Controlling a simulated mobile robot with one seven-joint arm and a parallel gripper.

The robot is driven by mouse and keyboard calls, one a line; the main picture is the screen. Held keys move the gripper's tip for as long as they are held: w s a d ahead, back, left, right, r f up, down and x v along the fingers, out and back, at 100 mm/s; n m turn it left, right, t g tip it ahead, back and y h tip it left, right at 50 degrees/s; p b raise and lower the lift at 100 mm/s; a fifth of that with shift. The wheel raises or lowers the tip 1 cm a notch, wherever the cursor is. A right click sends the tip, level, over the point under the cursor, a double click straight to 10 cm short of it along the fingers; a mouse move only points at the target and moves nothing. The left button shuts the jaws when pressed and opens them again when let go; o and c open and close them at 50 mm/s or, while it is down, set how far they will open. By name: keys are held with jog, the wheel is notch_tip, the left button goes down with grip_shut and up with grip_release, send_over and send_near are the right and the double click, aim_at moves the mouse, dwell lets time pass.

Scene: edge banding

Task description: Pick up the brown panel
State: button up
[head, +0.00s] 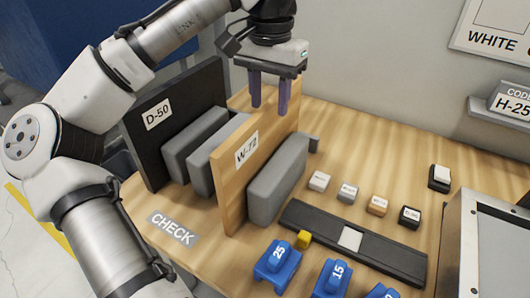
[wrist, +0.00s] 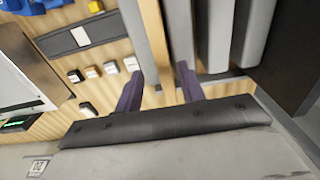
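The brown panel (head: 262,158), a light wood board labelled W-72, stands upright on the wooden table between grey blocks. In the wrist view its narrow edge (wrist: 154,35) runs down between my two fingers. My gripper (head: 269,104) is over the far part of the panel's top edge, with its purple fingers pointing down. The fingers are apart, one on each side of the panel's edge in the wrist view (wrist: 160,90). A gap shows between them and the panel. How far down the fingers reach is hard to tell.
A black panel (head: 168,125) labelled D-50 stands at the left. Grey blocks (head: 277,180) stand close on both sides of the brown panel. A dark strip (head: 385,255), small cubes and blue numbered pieces (head: 277,263) lie to the right and front. A wall is behind.

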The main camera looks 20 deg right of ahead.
aim_at(265, 124)
jog(key=f, duration=0.3)
jog(key=a+f+p, duration=0.1)
jog(key=f, duration=0.1)
jog(key=shift+f, duration=0.1)
jog(key=shift+d+f, duration=0.1)
jog(key=shift+f, duration=0.3)
grip_shut()
jog(key=shift+r, duration=0.1)
dwell(1.0)
